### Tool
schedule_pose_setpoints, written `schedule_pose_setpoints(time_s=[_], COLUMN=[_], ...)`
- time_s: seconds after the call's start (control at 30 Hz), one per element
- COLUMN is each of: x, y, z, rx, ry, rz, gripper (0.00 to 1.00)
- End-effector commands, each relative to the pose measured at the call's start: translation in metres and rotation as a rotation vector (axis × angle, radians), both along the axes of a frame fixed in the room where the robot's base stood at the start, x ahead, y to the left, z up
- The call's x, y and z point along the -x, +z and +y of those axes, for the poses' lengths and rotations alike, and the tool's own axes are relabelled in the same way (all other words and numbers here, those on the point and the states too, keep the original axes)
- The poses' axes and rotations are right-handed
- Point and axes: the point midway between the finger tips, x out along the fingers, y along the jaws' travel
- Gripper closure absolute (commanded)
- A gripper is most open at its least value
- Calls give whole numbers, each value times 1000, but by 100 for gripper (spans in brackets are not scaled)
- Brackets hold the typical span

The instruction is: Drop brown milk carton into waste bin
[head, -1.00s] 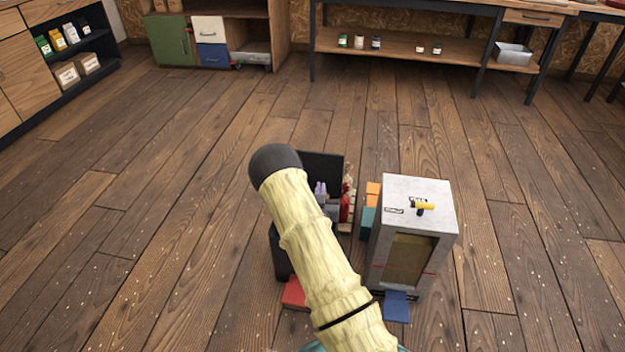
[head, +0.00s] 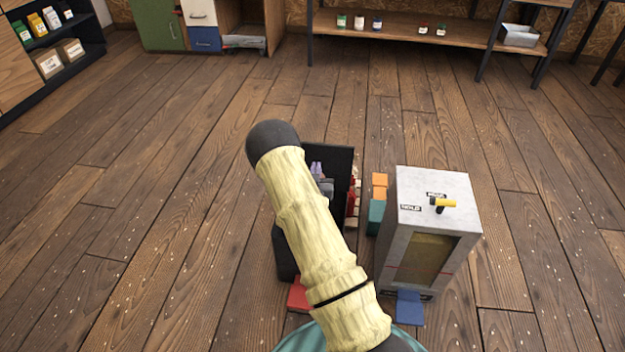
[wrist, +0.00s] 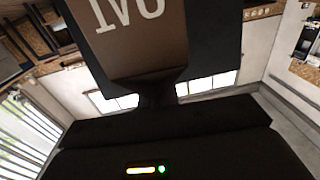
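The brown milk carton (wrist: 140,38) fills the upper middle of the wrist view, close to the camera, with pale letters upside down. My gripper (wrist: 160,88) shows there as a dark shape meeting the carton's end; it appears shut on the carton. In the head view my arm hides the gripper and the carton. A black bin (head: 287,250), apparently the waste bin, stands partly behind my arm. Its dark lid (head: 341,165) is up, and a red pedal (head: 298,295) shows at its foot. Purple and grey shapes show at its opening.
A grey box (head: 436,195) with a yellow lever and a blue pedal (head: 410,308) stands right of the bin. Orange and teal blocks (head: 376,215) sit between them. A low shelf bench (head: 400,25) and cabinets line the back. The surrounding wooden floor is clear.

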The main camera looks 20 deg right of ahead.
Motion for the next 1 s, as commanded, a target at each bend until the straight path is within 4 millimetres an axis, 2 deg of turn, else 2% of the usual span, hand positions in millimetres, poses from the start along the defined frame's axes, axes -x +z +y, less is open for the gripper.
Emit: schedule_pose_setpoints(time_s=[0.03,0.37,0.8,1.0], x=[1,1,1,1], y=[-11,-48,-49,-61], z=[-3,-4,-3,-3], rx=[0,0,0,0], ry=[-4,-7,-5,-5], rz=[0,0,0,0], gripper=[100,100,100,100])
